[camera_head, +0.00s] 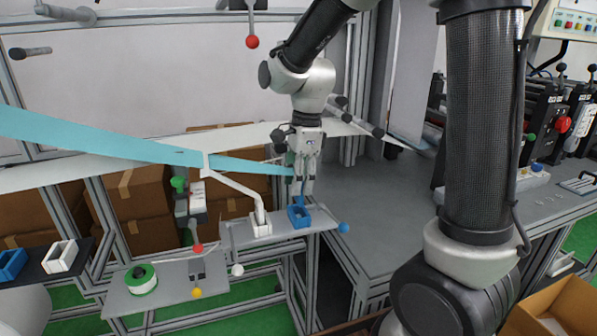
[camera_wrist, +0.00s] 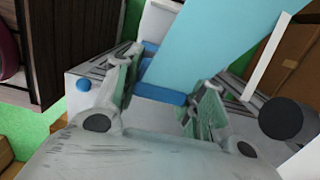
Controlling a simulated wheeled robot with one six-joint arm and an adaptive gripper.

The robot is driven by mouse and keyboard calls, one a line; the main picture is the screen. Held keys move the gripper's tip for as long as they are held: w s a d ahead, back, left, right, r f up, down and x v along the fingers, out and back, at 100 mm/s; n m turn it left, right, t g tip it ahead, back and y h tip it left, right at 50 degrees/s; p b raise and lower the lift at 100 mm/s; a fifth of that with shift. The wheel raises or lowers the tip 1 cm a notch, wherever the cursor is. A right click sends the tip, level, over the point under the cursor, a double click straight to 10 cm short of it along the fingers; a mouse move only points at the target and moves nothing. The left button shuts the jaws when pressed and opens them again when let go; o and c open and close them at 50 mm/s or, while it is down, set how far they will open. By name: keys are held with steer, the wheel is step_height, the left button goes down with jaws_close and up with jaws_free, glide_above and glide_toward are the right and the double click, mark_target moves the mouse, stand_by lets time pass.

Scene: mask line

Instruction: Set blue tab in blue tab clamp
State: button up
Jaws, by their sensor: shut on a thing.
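A wide light blue strip (camera_head: 180,155) runs from the left edge to my gripper (camera_head: 303,178); it also shows in the wrist view (camera_wrist: 215,40). My gripper is shut on the blue tab (camera_head: 302,198), a darker blue piece at the strip's end, which shows between the fingers in the wrist view (camera_wrist: 160,93). The blue tab clamp (camera_head: 299,217), a small blue box-like fixture, sits on a grey shelf just below my gripper. The tab's lower end is close above or at the clamp; I cannot tell whether they touch. The fingers partly hide the tab.
A white clamp (camera_head: 260,227) stands left of the blue one, with a white strip (camera_head: 238,186) leading down to it. The grey shelf (camera_head: 240,234) ends at a blue ball knob (camera_head: 343,228). A lower shelf holds a green reel (camera_head: 141,278). Machines stand on the right table (camera_head: 400,200).

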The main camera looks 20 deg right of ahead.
mark_target(299, 199)
steer(key=shift+f, duration=2.5)
steer(key=shift+f, duration=0.3)
steer(key=o, duration=1.1)
